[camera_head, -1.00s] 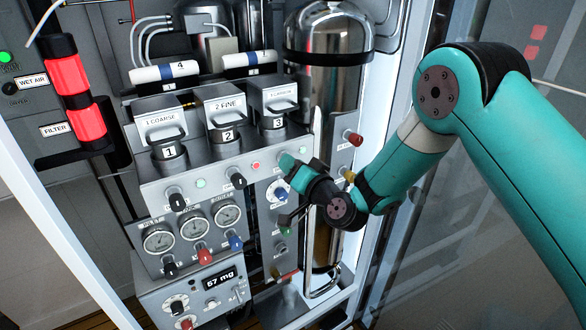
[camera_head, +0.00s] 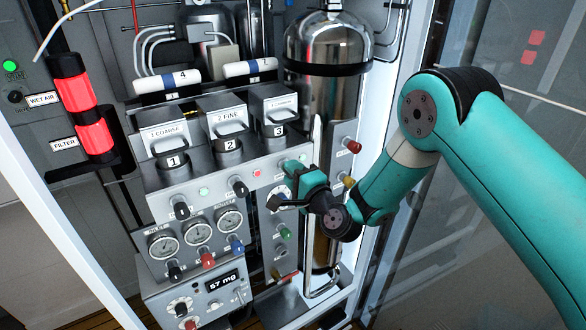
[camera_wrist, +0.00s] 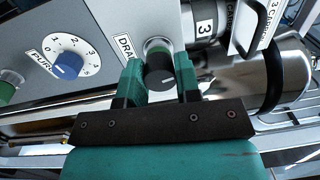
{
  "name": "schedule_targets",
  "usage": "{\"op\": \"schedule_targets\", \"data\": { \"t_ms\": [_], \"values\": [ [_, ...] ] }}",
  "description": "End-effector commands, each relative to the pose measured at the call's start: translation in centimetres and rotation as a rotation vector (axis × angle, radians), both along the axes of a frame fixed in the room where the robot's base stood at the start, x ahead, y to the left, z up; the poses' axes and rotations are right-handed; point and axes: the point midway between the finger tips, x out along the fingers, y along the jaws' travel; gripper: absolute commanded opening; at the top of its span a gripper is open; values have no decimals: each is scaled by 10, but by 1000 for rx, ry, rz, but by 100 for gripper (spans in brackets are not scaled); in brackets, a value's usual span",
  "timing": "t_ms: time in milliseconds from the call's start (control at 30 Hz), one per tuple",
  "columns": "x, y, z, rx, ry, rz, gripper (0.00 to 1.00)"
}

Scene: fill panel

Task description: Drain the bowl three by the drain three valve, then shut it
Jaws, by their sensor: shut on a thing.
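The drain knob (camera_wrist: 160,72), black with a green ring behind it, sits between my two teal fingers in the wrist view, beside a partly covered "DRA" label. My gripper (camera_wrist: 159,78) is shut on this knob. In the head view my gripper (camera_head: 292,168) is at the right end of the grey panel, below the third unit, and hides the knob. The bowl three unit (camera_head: 279,131), marked 3, also shows at the top in the wrist view (camera_wrist: 205,28). Any liquid inside it cannot be seen.
A blue dial (camera_wrist: 68,62) and a green knob (camera_wrist: 8,88) are near my fingers. A red knob (camera_head: 352,146), a yellow knob (camera_head: 348,181) and a steel cylinder (camera_head: 328,100) are close to my arm. A display (camera_head: 223,281) appears to read 57 mg.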

Motion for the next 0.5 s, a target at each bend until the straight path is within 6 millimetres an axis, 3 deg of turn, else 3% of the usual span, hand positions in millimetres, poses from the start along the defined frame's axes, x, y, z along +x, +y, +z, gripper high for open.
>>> {"op": "schedule_targets", "data": {
  "t_ms": [500],
  "values": [
    [1,-1,1,184,123,-2,7]
  ]
}}
